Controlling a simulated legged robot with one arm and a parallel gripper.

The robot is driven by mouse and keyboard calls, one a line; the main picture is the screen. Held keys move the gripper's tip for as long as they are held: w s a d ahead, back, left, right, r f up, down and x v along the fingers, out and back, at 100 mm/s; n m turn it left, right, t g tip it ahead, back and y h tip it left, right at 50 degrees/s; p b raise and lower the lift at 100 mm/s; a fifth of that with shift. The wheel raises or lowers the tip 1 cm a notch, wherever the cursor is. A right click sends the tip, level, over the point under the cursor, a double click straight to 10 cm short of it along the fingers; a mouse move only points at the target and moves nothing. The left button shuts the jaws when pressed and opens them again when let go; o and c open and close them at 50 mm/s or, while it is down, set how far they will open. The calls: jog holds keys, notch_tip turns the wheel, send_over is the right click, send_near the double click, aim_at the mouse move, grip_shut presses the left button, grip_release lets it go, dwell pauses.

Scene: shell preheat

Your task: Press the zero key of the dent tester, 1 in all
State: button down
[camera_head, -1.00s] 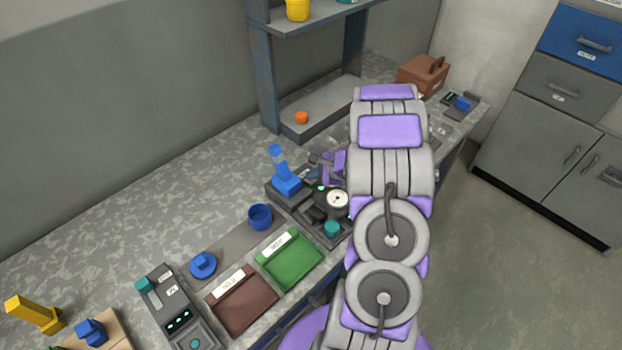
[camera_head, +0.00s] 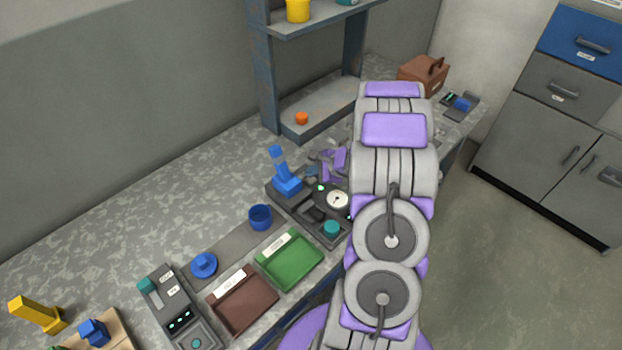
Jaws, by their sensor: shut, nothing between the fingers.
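The dent tester appears to be the dark device (camera_head: 310,212) at the bench's front edge, with a round white dial (camera_head: 337,200), a blue post (camera_head: 286,180) at its back left and a small green light. A teal round key (camera_head: 332,228) sits on its front right corner; I cannot read any label, so I cannot tell whether it is the zero key. My gripper (camera_head: 326,170), purple and grey, is just behind the tester, apart from the teal key. It is shut and empty. My arm hides the tester's right edge and the bench beyond.
A green tray (camera_head: 290,282), a brown tray (camera_head: 242,331) and a blue cup (camera_head: 260,217) stand left of the tester. A second dark device (camera_head: 172,308) with teal parts is farther left. A shelf unit (camera_head: 268,85) rises behind.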

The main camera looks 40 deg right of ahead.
aim_at(313, 181)
jog(key=shift+r+p, duration=1.65)
jog(key=shift+r, duration=0.9)
jog(key=shift+s, duration=0.1)
